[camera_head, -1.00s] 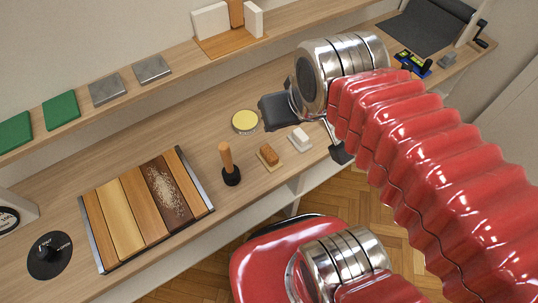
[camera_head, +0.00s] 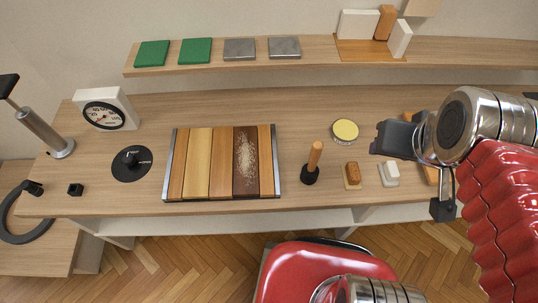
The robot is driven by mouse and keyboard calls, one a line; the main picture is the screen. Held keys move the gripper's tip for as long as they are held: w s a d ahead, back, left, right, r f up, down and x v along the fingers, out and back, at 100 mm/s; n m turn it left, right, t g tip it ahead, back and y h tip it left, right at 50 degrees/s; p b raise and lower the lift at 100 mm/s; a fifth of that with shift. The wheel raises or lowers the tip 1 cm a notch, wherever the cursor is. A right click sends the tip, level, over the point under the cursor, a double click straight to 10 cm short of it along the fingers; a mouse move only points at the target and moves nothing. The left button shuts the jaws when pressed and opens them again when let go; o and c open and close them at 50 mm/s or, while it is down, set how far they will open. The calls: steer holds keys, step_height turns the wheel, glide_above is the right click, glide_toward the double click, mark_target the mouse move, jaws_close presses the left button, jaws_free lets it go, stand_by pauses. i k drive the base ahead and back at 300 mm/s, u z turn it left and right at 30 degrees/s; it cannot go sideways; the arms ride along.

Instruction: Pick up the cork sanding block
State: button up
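The cork sanding block seems to be the small brown block (camera_head: 352,173) on a tan base, standing on the wooden bench right of centre in the head view. A similar white block (camera_head: 389,172) stands just right of it. My gripper (camera_head: 388,140) shows as a dark grey shape at the end of my red arm, above and to the right of the brown block in the picture and apart from it. Its fingertips are not clear, so I cannot tell whether it is open. No held object shows.
A wooden-handled tool (camera_head: 312,165) stands upright left of the block. A round yellow-topped tin (camera_head: 344,131) lies behind. A striped wood panel (camera_head: 222,194) lies further left. A shelf (camera_head: 215,67) runs along the wall. An orange piece (camera_head: 431,174) is partly hidden by my arm.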

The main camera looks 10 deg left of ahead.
mark_target(351, 177)
steer(key=u, duration=0.3)
steer(key=k, duration=0.75)
steer(key=u, duration=0.55)
steer(key=k, duration=0.6)
steer(key=u, duration=0.2)
steer(key=i, duration=0.9)
